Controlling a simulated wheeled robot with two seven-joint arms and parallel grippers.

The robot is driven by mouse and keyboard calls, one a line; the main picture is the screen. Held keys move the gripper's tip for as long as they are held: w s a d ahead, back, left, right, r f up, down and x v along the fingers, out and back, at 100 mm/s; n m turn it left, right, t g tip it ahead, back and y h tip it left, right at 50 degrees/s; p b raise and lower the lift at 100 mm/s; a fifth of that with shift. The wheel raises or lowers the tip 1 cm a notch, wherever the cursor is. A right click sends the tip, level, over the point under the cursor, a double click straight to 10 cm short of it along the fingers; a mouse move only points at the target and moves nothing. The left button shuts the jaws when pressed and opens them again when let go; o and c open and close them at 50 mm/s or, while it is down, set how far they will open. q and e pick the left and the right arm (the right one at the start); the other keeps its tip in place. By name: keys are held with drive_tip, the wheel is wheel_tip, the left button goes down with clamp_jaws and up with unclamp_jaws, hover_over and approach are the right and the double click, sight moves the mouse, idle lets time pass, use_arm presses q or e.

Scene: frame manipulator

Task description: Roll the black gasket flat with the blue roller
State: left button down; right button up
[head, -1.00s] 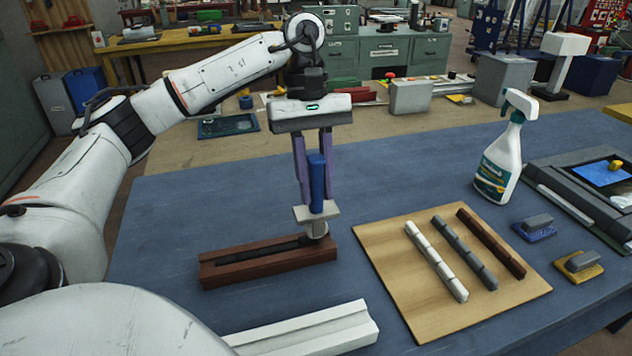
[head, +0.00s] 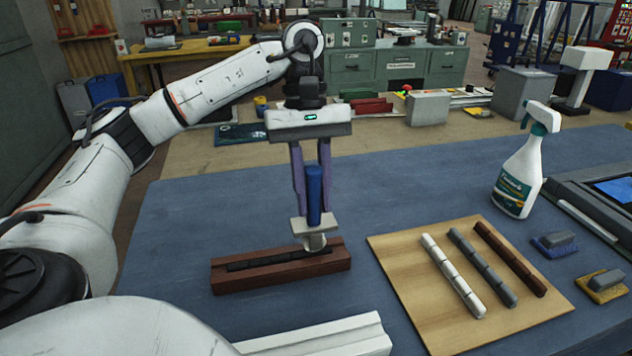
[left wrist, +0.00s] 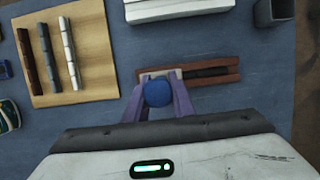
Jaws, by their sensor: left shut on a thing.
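The black gasket (head: 262,263) lies along the groove of a dark red-brown channel piece (head: 285,280) on the blue table. The blue roller (head: 314,190) stands upright in my left gripper (head: 313,208), whose purple fingers are shut on it. The roller's pale wheel end (head: 315,242) is at the channel, toward the right part of the gasket; whether it presses on the gasket I cannot tell. In the left wrist view, the roller's round blue top (left wrist: 158,93) hides part of the channel, and the gasket (left wrist: 208,72) shows to its right. My right gripper is not in view.
A wooden board (head: 405,280) with white, grey and brown strips lies right of the channel. A white profile (head: 340,338) lies in front. The table behind the channel is clear.

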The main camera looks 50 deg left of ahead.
use_arm(q)
drive_tip(key=shift+f+b, duration=0.45)
drive_tip(key=shift+f, duration=0.1)
idle(0.4)
drive_tip(key=shift+s+a+f+b, duration=0.1)
drive_tip(key=shift+s+a+b, duration=0.15)
drive_tip(key=shift+s, duration=0.2)
drive_tip(key=shift+s+a+f+b, duration=0.1)
drive_tip(key=shift+s+a+b, duration=0.15)
drive_tip(key=shift+s, duration=0.2)
drive_tip(key=shift+s+a+r, duration=0.1)
drive_tip(key=shift+s+a, duration=0.1)
drive_tip(key=shift+s, duration=0.4)
drive_tip(key=shift+s+a+r+b, duration=0.1)
drive_tip(key=shift+s+a+b, duration=0.35)
drive_tip(key=shift+s, duration=0.25)
drive_tip(key=shift+s+a+b, duration=0.35)
drive_tip(key=shift+s+b, duration=0.1)
drive_tip(key=shift+s, duration=0.25)
drive_tip(key=shift+s+a+b, duration=0.2)
drive_tip(key=shift+s+a, duration=0.15)
drive_tip(key=shift+s, duration=0.3)
drive_tip(key=shift+s+a+b, duration=0.2)
drive_tip(key=shift+s+a, duration=0.15)
drive_tip(key=shift+s, duration=0.3)
